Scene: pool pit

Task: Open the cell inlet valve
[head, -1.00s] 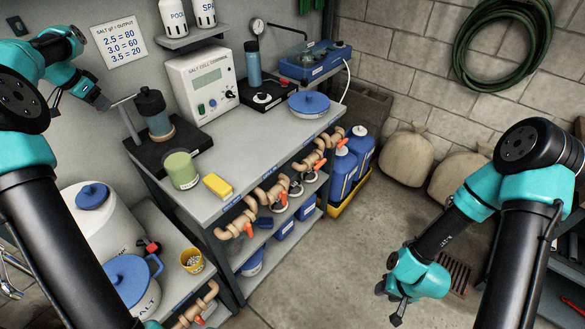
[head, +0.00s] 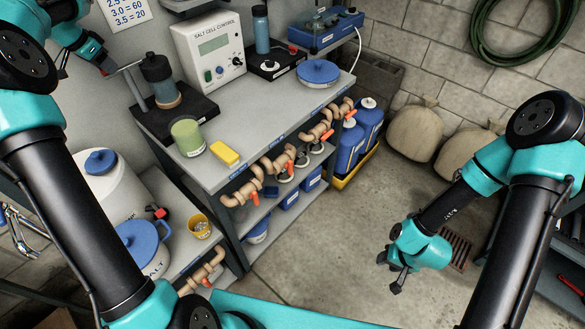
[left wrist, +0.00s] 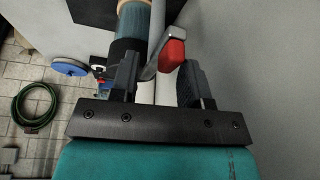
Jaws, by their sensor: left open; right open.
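Several tan pipe valves with orange handles (head: 255,198) run along the bench front under small blue labels. I cannot read which one is the cell inlet valve. A lever (head: 128,68) reaches left from a dark cylinder (head: 158,80) on a black base. My left gripper (head: 100,60) is at the lever's outer end, high on the left. In the left wrist view its jaws (left wrist: 157,78) are open, with the lever's red grip (left wrist: 172,55) between them; I cannot tell if they touch. My right gripper (head: 397,280) is open and empty above the floor, right of the bench.
The bench top holds a green cup (head: 187,137), a yellow sponge (head: 225,152), a salt cell control box (head: 212,55) and a blue-lidded dish (head: 318,72). White tubs (head: 112,185) stand at the left. Blue jugs (head: 350,145) stand past the bench's right end. The floor between is clear.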

